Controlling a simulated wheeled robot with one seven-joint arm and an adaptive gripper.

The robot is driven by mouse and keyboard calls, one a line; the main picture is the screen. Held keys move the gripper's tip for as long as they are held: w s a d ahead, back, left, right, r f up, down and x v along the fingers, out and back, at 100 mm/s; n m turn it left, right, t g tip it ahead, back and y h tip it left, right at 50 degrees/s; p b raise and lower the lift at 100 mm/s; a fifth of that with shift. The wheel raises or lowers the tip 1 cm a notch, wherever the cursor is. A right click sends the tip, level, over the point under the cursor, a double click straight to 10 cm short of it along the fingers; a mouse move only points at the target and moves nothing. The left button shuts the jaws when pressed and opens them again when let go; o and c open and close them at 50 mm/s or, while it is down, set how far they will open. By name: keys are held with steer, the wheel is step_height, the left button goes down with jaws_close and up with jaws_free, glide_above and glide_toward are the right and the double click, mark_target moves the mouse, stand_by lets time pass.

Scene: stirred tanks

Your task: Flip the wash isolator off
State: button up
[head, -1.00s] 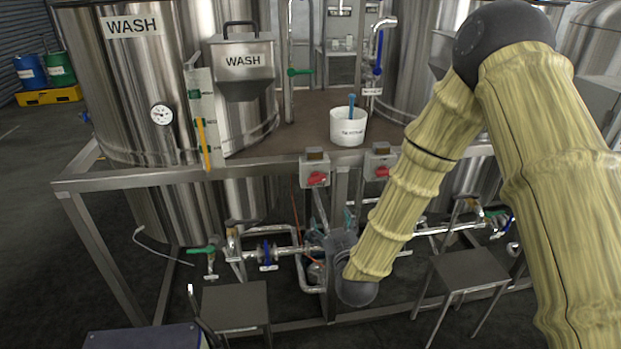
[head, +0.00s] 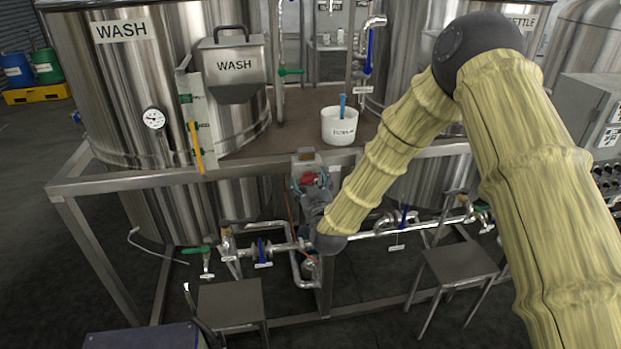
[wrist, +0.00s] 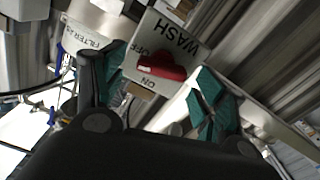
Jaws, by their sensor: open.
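The wash isolator (head: 304,158) is a small grey box on the front rail of the frame. In the wrist view its pale plate (wrist: 184,33) appears upside down, with WASH, OFF and ON printed on it. Its red handle (wrist: 160,68) lies roughly crosswise in that view; I cannot tell which mark it is set to. My gripper (wrist: 159,76) is open, with a teal-padded finger on each side of the handle, and no clear contact shows. In the head view my wrist hides the lower part of the box and most of the gripper.
A white tub (head: 339,127) with a blue-handled tool stands on the deck behind the rail. The WASH tank (head: 95,60) and hopper (head: 234,66) are at left. Pipes and valves (head: 262,250) run below, with stools (head: 232,305) in front. A second plate marked FILTER shows beside the isolator (wrist: 85,35).

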steer(key=shift+w+a, duration=0.15)
steer(key=shift+w, duration=0.4)
steer(key=c, duration=1)
steer(key=shift+f+m+b, duration=0.2)
steer(key=shift+m+b, duration=0.5)
steer(key=shift+b, duration=0.25)
steer(key=shift+m+b, duration=0.6)
steer(key=shift+r+m, duration=0.2)
steer(key=shift+m, duration=0.2)
steer(key=o, duration=1)
